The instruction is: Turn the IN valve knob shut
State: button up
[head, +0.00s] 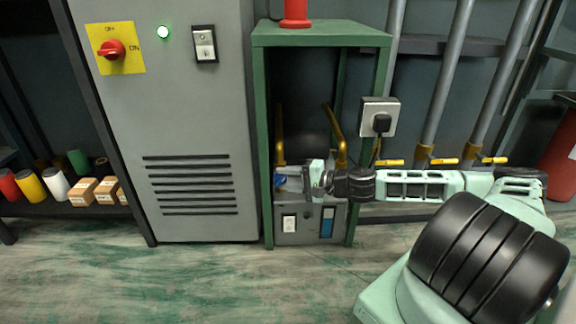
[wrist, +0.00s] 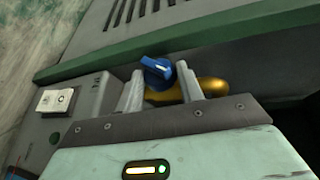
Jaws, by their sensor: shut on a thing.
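A blue valve knob (wrist: 157,67) shows in the wrist view between the two fingers of my gripper (wrist: 160,85). The knob also shows in the head view (head: 280,182), low inside the green frame. Its bar-shaped grip looks tilted in the wrist view. My gripper is shut on the blue knob, one finger on each side. A gold-coloured part (wrist: 205,89) sits just behind the fingers. I can read no IN label, and my gripper partly hides the valve in the head view (head: 306,180).
A grey unit (head: 322,224) with a white switch stands in the green frame (head: 268,120), with yellow pipes above it. A grey cabinet (head: 190,110) with a red rotary switch (head: 112,49) stands to the left. A plug and socket (head: 380,117) are on the frame's right post. Floor in front is clear.

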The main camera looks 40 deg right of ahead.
jog(key=shift+r+n+g+h+p, duration=0.35)
jog(key=shift+g+h+p, duration=0.35)
jog(key=shift+p, duration=1.95)
jog(key=shift+a+p, duration=0.1)
jog(key=shift+p, duration=0.3)
jog(key=shift+f+g+h+p, duration=0.3)
jog(key=shift+g+p, duration=0.2)
jog(key=shift+p, duration=0.3)
jog(key=o, duration=1)
jog(key=shift+c, duration=0.2)
jog(key=shift+r, duration=0.1)
jog(key=shift+r, duration=0.1)
